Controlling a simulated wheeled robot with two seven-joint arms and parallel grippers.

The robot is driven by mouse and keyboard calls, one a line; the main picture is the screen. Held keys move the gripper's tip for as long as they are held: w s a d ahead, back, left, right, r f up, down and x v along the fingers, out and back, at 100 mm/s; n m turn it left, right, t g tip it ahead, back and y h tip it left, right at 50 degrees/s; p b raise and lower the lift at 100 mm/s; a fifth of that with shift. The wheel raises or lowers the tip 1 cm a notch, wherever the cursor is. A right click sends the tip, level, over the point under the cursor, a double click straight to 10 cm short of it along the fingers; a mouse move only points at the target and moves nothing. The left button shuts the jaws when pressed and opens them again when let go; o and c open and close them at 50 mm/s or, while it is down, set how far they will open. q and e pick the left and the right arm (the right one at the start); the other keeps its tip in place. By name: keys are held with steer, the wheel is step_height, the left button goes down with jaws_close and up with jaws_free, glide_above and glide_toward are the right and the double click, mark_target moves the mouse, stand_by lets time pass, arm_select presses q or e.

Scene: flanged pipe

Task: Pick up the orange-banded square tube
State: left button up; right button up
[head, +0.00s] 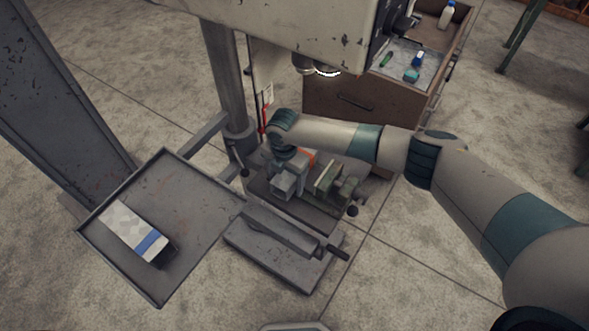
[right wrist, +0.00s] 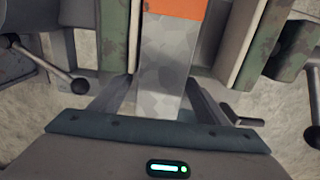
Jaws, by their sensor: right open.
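The orange-banded square tube (head: 290,182) is grey metal and sits at the vise beneath the drill press. Its orange band shows in the right wrist view, where the tube (right wrist: 165,60) runs up the middle between greenish vise jaws. My right gripper (head: 285,158) points down over the tube and partly hides it in the head view. In the right wrist view the fingers of my right gripper (right wrist: 163,92) are open, one on each side of the tube. Whether they touch it I cannot tell. My left gripper is not in view.
The vise (head: 345,187) has handles beside the tube. The drill press head (head: 290,25) overhangs it, with a column (head: 225,75) behind. A tray (head: 195,205) at left holds a blue-banded block (head: 135,230). A drawer cabinet (head: 345,100) stands behind.

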steer(key=shift+f, duration=0.1)
steer(key=shift+c, duration=0.4)
steer(key=c, duration=1.5)
steer(key=shift+w+r, duration=0.1)
steer(key=shift+r, duration=0.1)
steer(key=shift+r+b, duration=0.4)
steer(key=shift+r, duration=0.15)
step_height(320, 180, up, 7)
steer(key=b, duration=0.2)
steer(key=shift+r+b, duration=0.15)
steer(key=shift+b, duration=0.15)
steer(key=shift+r, duration=0.7)
